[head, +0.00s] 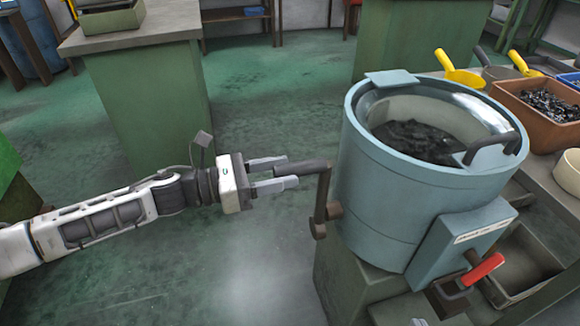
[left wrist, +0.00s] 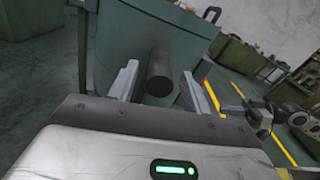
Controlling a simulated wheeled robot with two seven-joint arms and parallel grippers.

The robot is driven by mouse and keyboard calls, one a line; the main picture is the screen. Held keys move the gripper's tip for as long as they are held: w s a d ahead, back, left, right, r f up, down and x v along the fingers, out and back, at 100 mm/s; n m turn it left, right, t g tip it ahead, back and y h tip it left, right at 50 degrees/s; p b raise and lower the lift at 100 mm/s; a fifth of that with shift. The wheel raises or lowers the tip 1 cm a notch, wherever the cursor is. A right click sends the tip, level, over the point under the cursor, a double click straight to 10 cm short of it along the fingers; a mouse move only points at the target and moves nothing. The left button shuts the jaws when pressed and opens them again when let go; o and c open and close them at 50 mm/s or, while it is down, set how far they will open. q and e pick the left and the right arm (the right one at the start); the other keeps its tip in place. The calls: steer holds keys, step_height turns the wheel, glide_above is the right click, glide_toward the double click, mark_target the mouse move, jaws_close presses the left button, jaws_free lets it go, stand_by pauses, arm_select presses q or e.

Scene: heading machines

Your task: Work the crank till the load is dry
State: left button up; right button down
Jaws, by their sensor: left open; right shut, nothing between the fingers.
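A blue-grey drum (head: 375,190) with a clear lid stands on a green pedestal, with a dark load (head: 415,140) inside. Whether the load is wet cannot be told. A crank (head: 321,195) on its left side has a dark grip (head: 303,168) pointing left. My left gripper (head: 285,173) is open at the grip's free end. In the left wrist view the grip (left wrist: 160,72) lies between the open fingers, with gaps on both sides. My right gripper shows only as a small tip (head: 418,322) at the bottom edge, away from the drum; part of the right arm shows in the left wrist view.
A red-handled lever (head: 483,269) sits at the drum's lower front, above a grey chute or tray (head: 522,265). A brown bin (head: 540,108) of dark pieces and yellow scoops (head: 459,72) are on the bench at right. Green floor left of the drum is clear.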

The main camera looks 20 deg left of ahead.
arm_select(q)
steer(key=shift+x, duration=1.2)
steer(key=shift+f, duration=0.1)
jaws_close()
